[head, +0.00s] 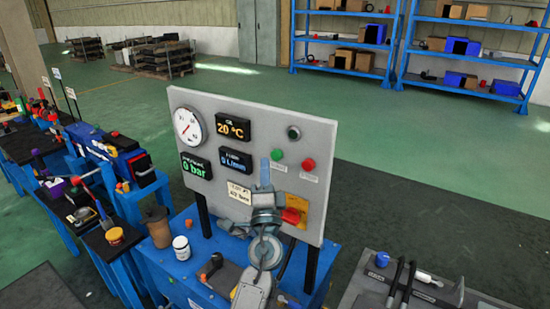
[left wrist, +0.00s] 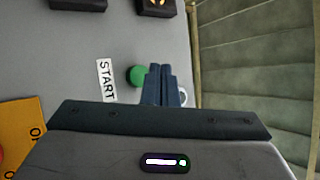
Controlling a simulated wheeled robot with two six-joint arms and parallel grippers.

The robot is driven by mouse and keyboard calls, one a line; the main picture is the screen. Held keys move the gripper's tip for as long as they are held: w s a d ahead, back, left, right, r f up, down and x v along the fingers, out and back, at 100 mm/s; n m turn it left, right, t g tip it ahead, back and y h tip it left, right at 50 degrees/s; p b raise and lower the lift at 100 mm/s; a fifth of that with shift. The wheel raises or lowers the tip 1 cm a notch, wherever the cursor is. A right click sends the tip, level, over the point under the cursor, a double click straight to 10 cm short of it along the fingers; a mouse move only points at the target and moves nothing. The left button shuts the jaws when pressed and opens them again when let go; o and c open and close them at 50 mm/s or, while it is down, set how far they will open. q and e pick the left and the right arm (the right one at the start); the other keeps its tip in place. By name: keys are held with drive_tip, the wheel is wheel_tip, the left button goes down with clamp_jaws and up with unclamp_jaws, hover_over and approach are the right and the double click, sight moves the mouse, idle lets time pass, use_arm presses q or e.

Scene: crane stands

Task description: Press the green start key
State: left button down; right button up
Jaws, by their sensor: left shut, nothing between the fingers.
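The green start key (head: 277,154) is a round button on the upright grey panel (head: 320,120), left of a red key (head: 308,164). In the left wrist view the green key (left wrist: 136,75) sits beside a white START label (left wrist: 106,81). My left gripper (head: 265,163) is shut and empty, its blue fingers in front of the panel just left of and below the green key. In the left wrist view the fingertips (left wrist: 161,68) are immediately right of the green key and partly overlap its edge. I cannot tell whether they touch it.
The panel also carries a round gauge (head: 188,127), several dark displays and a red knob (head: 291,216) on a yellow plate. A white jar (head: 182,248) and a brown cup (head: 158,228) stand on the blue bench below. Open green floor lies behind.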

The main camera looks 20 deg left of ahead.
sight(272, 152)
use_arm(q)
drive_tip(key=shift+w+d, duration=0.1)
drive_tip(key=shift+w, duration=0.65)
idle(1.2)
drive_tip(key=shift+w+b, duration=0.1)
drive_tip(key=shift+b, duration=0.25)
drive_tip(key=shift+w+d, duration=0.1)
drive_tip(key=shift+w, duration=0.25)
drive_tip(key=shift+w+b, duration=0.45)
drive_tip(key=shift+b, duration=0.05)
idle(0.6)
drive_tip(key=shift+s, duration=0.9)
